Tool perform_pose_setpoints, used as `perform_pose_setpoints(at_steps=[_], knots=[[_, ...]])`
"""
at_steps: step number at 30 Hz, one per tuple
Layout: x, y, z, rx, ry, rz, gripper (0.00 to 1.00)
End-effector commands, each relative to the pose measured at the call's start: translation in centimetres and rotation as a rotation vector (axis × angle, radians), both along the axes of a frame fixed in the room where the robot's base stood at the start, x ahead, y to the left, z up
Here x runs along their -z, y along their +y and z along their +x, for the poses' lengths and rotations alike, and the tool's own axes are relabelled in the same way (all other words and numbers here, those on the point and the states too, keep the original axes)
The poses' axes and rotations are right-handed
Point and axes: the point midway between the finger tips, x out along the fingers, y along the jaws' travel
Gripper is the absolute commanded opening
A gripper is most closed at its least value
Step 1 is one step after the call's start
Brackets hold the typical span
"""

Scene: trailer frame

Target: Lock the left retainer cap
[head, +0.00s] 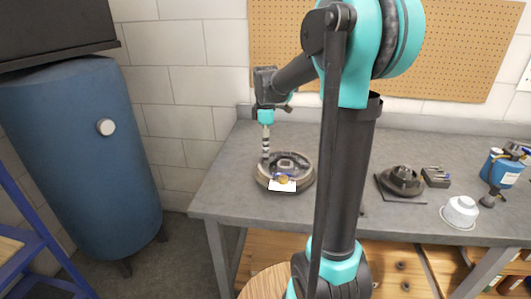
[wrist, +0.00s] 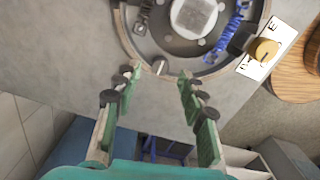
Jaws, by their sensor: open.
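A round brake-like assembly (head: 262,181) lies on the workbench in the head view. Its dark dish (wrist: 125,30) fills the top of the wrist view. A pale square hub (wrist: 193,17) stands in its middle. A small metal pin-like part (wrist: 160,67) sits at the near rim. A grey coiled part (wrist: 145,18) and a blue spring (wrist: 230,32) lie in the dish. I cannot tell which part is the left retainer cap. My gripper (head: 266,154) points down over the assembly's left rim. In the wrist view its open, empty fingers (wrist: 159,76) flank the metal pin-like part.
A white lettered plate (wrist: 253,69) with a gold knob (wrist: 266,51) sits at the assembly's edge. On the workbench (head: 340,203), a dark round part (head: 402,181), white bowl (head: 460,211) and blue canister (head: 501,170) stand right. A blue tank (head: 80,160) stands left.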

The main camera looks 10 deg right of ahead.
Motion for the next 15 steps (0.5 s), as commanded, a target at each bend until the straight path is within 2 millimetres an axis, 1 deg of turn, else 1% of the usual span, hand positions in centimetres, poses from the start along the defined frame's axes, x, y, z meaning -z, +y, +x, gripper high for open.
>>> perform_pose_setpoints(at_steps=[1,3,6,9,15], knots=[[0.7,0.0,0.0,0.0,0.0,0.0,0.41],[1.5,0.0,0.1,0.0,0.0,0.0,0.41],[2.3,0.0,0.0,0.0,0.0,0.0,0.41],[2.7,0.0,0.0,0.0,0.0,0.0,0.41],[2.7,0.0,0.0,0.0,0.0,0.0,0.41]])
